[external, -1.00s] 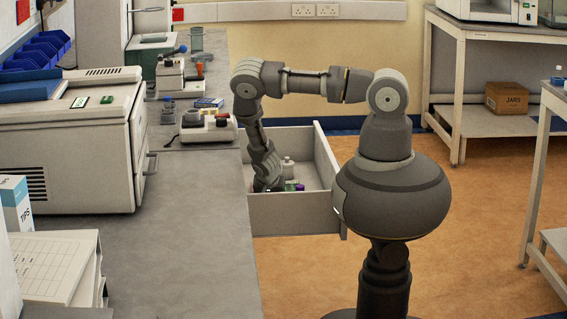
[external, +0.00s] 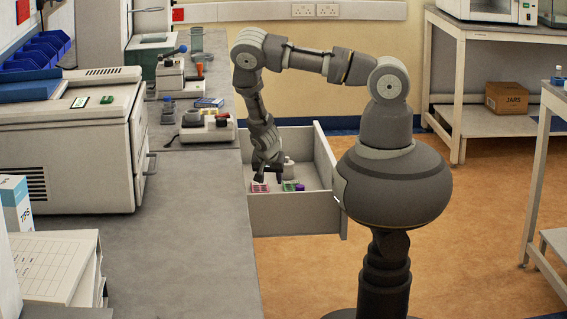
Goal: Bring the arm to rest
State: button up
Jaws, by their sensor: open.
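My arm reaches left from my body and bends down over an open drawer (external: 290,212) below the bench. My gripper (external: 268,179) is open and points down, inside the drawer's outline, just above a small pink-and-white item (external: 259,187). Its fingers are dark and small in this view, and I see nothing held between them. A green item (external: 288,186) and a purple item (external: 299,187) lie beside it to the right. A whitish bottle-like thing (external: 289,168) stands behind them, partly hidden.
The bench (external: 195,230) runs along the left, with a large white machine (external: 75,150) and small instruments (external: 207,128) on it. The drawer's walls stand around my gripper. Open floor (external: 480,220) lies to the right, before a side table (external: 490,125) with a cardboard box (external: 506,98).

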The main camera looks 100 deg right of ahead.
jog(key=shift+r, duration=0.5)
